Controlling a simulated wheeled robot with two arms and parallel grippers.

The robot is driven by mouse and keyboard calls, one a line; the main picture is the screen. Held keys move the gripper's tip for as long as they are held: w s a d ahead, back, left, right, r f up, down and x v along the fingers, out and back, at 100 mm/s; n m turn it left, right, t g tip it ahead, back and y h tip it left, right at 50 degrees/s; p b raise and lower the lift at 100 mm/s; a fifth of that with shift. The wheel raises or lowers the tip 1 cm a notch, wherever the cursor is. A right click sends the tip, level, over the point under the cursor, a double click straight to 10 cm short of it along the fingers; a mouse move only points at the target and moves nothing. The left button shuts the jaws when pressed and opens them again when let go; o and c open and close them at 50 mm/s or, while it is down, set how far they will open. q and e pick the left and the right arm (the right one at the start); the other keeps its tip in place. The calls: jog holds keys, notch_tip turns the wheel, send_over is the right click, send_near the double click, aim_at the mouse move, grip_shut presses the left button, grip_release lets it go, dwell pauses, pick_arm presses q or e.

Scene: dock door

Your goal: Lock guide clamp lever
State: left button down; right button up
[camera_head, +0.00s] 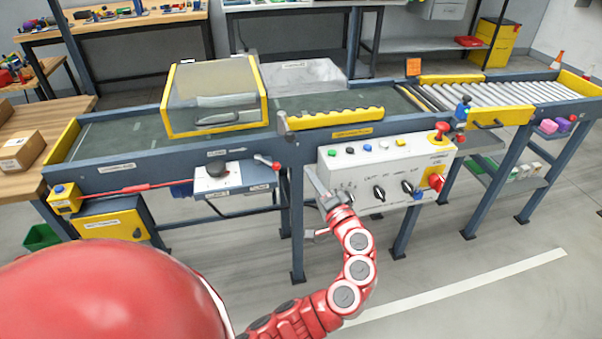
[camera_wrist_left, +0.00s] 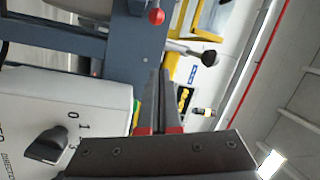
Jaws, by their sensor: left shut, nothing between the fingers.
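A short lever with a red ball knob (camera_head: 276,165) sticks out from the conveyor's blue front beam, beside a white labelled plate (camera_head: 240,188). The red ball also shows at the top of the left wrist view (camera_wrist_left: 156,15). A silver lever with a black knob (camera_wrist_left: 208,58) shows there too. The labels are too small to tell which is the guide clamp lever. My left gripper (camera_head: 313,178) is shut and empty, at the left edge of the control box, right of and apart from the red knob. Its fingers (camera_wrist_left: 163,90) lie close together. My right gripper is not in view.
The white control box (camera_head: 395,165) with switches and buttons is close beside my left gripper; it also fills the lower left of the wrist view (camera_wrist_left: 70,110). A yellow guide rail (camera_head: 335,119) and a clear-topped yellow cover (camera_head: 215,125) sit on the conveyor. Floor in front is clear.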

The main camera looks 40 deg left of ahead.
aim_at(267, 162)
pick_arm(q)
jog(key=a, duration=0.8)
jog(key=shift+w+a+f, duration=0.15)
jog(key=shift+a+f, duration=0.05)
jog(key=shift+a, duration=0.05)
dwell(0.4)
jog(key=shift+s+m+t+h+p, duration=0.3)
jog(key=shift+s+m+t, duration=0.1)
jog(key=shift+t, duration=0.2)
